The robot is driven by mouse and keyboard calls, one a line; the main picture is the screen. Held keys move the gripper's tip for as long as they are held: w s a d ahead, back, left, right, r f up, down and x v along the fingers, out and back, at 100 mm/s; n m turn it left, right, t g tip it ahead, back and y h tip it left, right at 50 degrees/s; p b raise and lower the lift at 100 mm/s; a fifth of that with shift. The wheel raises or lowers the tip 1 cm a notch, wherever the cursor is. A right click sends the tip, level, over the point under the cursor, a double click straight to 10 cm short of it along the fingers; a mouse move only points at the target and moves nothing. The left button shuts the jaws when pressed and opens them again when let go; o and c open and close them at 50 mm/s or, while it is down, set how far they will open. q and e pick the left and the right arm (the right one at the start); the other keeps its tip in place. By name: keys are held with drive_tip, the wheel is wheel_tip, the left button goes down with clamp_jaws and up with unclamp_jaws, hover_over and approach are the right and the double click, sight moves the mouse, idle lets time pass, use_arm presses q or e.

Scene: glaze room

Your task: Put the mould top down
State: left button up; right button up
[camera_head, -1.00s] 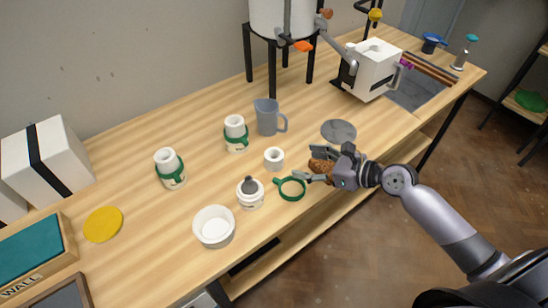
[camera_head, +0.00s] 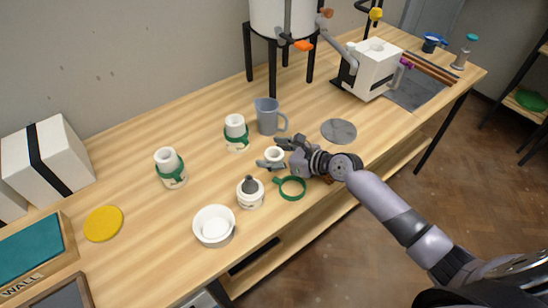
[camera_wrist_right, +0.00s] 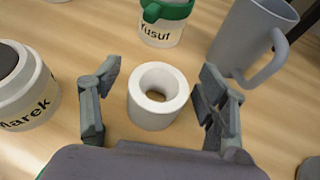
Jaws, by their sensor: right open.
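The mould top, a short white cylinder with a round hole (camera_head: 274,154), stands upright on the wooden table; the right wrist view shows it whole (camera_wrist_right: 158,103). My right gripper (camera_head: 272,155) is open, with one finger on either side of it. In the right wrist view gaps show between the gripper's fingers (camera_wrist_right: 160,80) and the white wall. A white mould marked Marek (camera_wrist_right: 22,92) with a dark plug stands to its left; the head view shows it too (camera_head: 250,194). My left gripper is not in view.
A green ring strap (camera_head: 291,189) lies near the front edge. A grey jug (camera_head: 268,117) and a green-banded mould marked Yusuf (camera_wrist_right: 160,28) stand behind. A white bowl (camera_head: 214,228) is at front left. A brown lump (camera_head: 327,180) is mostly hidden under my right gripper.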

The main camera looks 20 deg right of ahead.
drive_tip(key=shift+c, duration=0.3)
drive_tip(key=c, duration=1.2)
